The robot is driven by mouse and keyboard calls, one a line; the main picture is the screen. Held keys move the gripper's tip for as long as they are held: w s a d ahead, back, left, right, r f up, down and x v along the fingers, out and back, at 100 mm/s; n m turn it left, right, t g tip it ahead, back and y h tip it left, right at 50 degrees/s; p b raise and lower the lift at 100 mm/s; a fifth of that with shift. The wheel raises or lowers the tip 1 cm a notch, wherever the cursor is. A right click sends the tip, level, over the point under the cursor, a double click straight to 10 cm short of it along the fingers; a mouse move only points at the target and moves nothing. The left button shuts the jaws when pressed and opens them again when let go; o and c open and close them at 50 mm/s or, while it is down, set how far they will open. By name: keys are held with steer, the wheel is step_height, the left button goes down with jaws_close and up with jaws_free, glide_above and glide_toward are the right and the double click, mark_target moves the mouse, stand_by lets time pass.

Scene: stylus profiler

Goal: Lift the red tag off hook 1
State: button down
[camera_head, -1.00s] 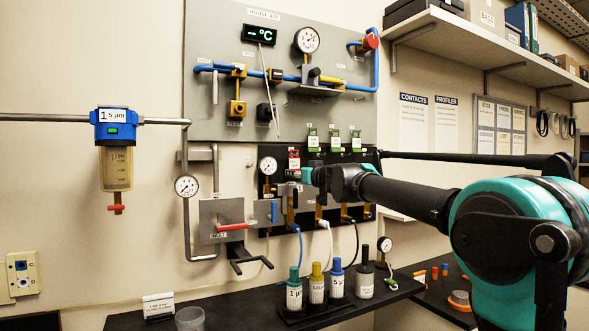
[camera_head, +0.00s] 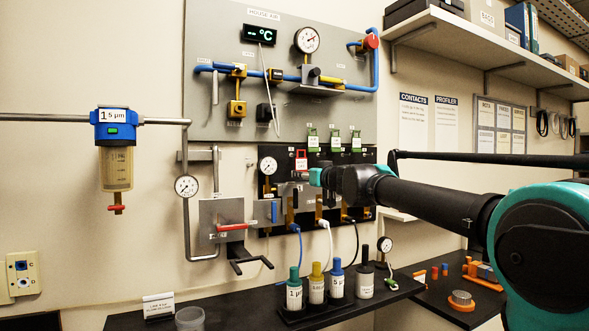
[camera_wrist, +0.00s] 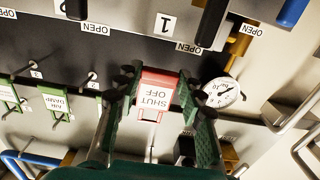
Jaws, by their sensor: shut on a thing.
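The red tag reads SHUT OFF on its white face; it shows in the wrist view (camera_wrist: 153,103) and near the black panel's top in the head view (camera_head: 301,161). My gripper (camera_wrist: 161,88) is shut on this tag, with its dark green fingers on either side of it in the wrist view. In the head view my gripper (camera_head: 312,177) reaches in from the right, just below the tag. Hook 1 itself is hidden around the tag, so I cannot tell whether the tag still touches it.
Green tags hang beside the red one, such as one in the head view (camera_head: 313,140). A gauge (camera_head: 268,165) sits close on the left. Valve handles and hoses lie below. Several coloured bottles stand on the dark bench (camera_head: 240,308).

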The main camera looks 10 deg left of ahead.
steer(key=shift+v, duration=1.45)
steer(key=shift+a, duration=0.1)
